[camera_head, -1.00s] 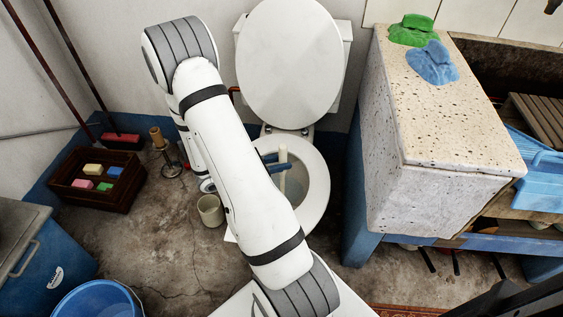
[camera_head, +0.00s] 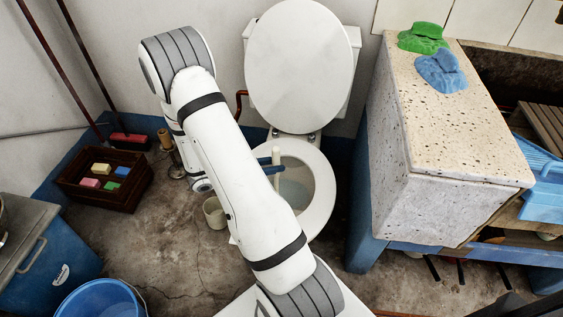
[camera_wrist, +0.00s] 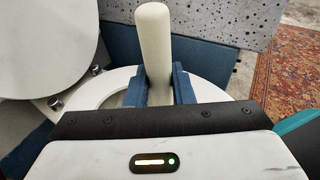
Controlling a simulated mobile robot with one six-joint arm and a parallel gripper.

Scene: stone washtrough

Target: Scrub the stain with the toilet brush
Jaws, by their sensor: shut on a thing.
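My gripper (camera_head: 268,165) has blue fingers, shut on the cream handle of the toilet brush (camera_head: 276,156). The handle stands nearly upright between the fingers in the wrist view (camera_wrist: 155,42). The brush is over the left part of the opening of the white toilet (camera_head: 323,190), whose lid (camera_head: 300,65) is raised. The toilet seat also shows in the wrist view (camera_wrist: 118,82). The brush head is hidden, so I cannot tell whether it touches the bowl. I cannot make out a stain.
A beige cup (camera_head: 214,212) stands on the floor left of the toilet. A dark crate (camera_head: 128,192) with several coloured blocks is at the left. A blue bucket (camera_head: 100,300) is at the lower left. The speckled stone trough (camera_head: 455,130) stands close on the right.

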